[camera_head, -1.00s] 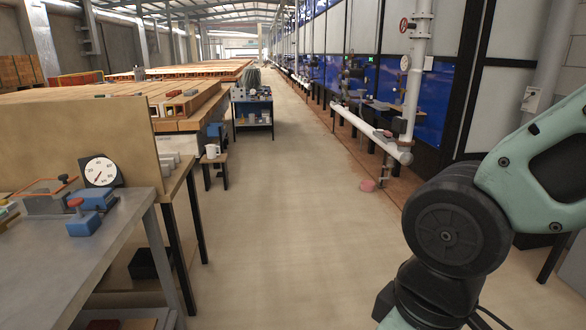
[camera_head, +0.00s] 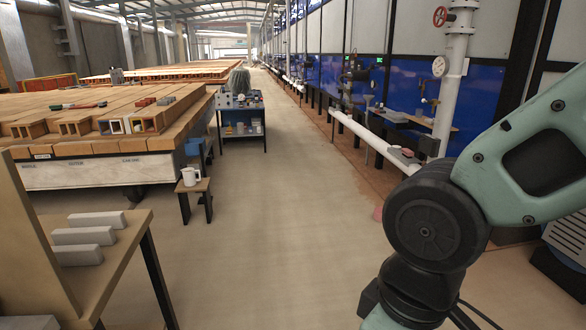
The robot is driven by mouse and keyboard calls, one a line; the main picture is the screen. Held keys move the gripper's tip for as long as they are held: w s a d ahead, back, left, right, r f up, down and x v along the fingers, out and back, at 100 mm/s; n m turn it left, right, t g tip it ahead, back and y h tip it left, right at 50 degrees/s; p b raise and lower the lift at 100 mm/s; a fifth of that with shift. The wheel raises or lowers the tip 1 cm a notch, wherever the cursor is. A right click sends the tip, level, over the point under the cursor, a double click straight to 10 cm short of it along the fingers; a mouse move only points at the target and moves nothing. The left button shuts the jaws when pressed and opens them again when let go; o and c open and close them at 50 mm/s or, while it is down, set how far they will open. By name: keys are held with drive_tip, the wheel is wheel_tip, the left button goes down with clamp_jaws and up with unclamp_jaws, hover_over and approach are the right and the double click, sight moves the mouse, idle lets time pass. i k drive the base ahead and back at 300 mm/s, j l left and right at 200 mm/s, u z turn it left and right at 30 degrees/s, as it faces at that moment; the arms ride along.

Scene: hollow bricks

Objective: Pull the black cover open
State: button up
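No black cover can be made out for certain in the head view. Black frames and dark fittings line the blue-panelled wall (camera_head: 410,95) on the right, too small or far to tell a cover among them. My arm stands at the right edge and hides part of that wall and the floor behind it. My gripper is outside the picture, so what it holds cannot be seen.
A clear aisle (camera_head: 275,215) runs ahead. On the left are a near bench with grey bars (camera_head: 85,237), a stool with a white mug (camera_head: 189,176), and long tables of hollow bricks (camera_head: 60,128). A blue cart (camera_head: 241,117) stands beyond. White pipes (camera_head: 362,137) run along the right.

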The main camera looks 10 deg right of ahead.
sight(425, 145)
drive_tip(key=i+z, duration=0.15)
drive_tip(key=i, duration=1.85)
drive_tip(key=i+z, duration=0.15)
drive_tip(key=i, duration=0.35)
drive_tip(key=i+j+z, duration=0.15)
drive_tip(key=i, duration=0.35)
drive_tip(key=i+j+z, duration=0.2)
drive_tip(key=i, duration=0.35)
drive_tip(key=i+j+z, duration=0.15)
drive_tip(key=i, duration=0.35)
drive_tip(key=i+j+z, duration=0.1)
drive_tip(key=i+z, duration=0.25)
drive_tip(key=i+j+z, duration=0.35)
drive_tip(key=i, duration=0.15)
drive_tip(key=i+j+z, duration=0.2)
drive_tip(key=i+z, duration=0.15)
